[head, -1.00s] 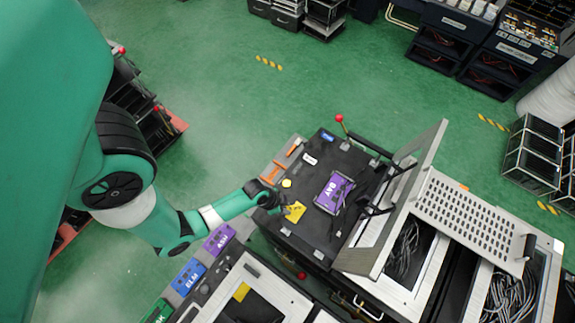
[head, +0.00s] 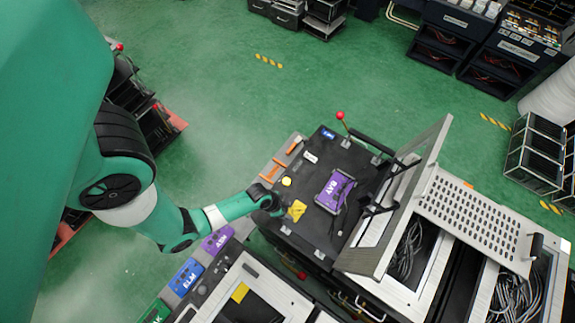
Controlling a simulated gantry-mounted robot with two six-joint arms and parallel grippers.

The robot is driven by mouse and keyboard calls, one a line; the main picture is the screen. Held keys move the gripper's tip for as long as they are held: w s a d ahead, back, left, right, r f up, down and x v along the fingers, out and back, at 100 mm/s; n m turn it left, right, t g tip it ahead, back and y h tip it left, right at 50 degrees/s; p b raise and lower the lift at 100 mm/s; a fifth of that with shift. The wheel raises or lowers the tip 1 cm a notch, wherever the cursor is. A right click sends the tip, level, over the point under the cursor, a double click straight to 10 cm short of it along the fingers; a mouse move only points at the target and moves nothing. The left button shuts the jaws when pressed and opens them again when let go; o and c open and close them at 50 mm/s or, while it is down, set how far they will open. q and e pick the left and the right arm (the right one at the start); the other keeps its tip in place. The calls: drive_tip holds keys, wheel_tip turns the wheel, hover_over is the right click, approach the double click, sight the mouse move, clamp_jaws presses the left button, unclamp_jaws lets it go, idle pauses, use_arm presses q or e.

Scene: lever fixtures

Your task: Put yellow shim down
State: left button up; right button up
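The yellow shim (head: 297,210) is a small flat yellow piece with dark marks, at the left part of the black bench top in the head view. My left gripper (head: 283,208) comes in from the left and its fingers reach the shim's left edge. The fingers are dark and small here, so I cannot tell whether they grip the shim or only touch it, nor whether the shim rests on the top or is just above it. My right gripper is not in view.
A purple box (head: 334,191) lies right of the shim. A yellow round button (head: 286,182) and orange-handled tools (head: 272,172) are close behind my gripper. A red-knobbed lever (head: 341,117) stands at the back. A raised grey panel (head: 416,188) stands to the right.

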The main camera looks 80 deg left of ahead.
use_arm(q)
drive_tip(key=shift+r, duration=0.1)
drive_tip(key=p+v, duration=0.9)
drive_tip(key=v, duration=0.3)
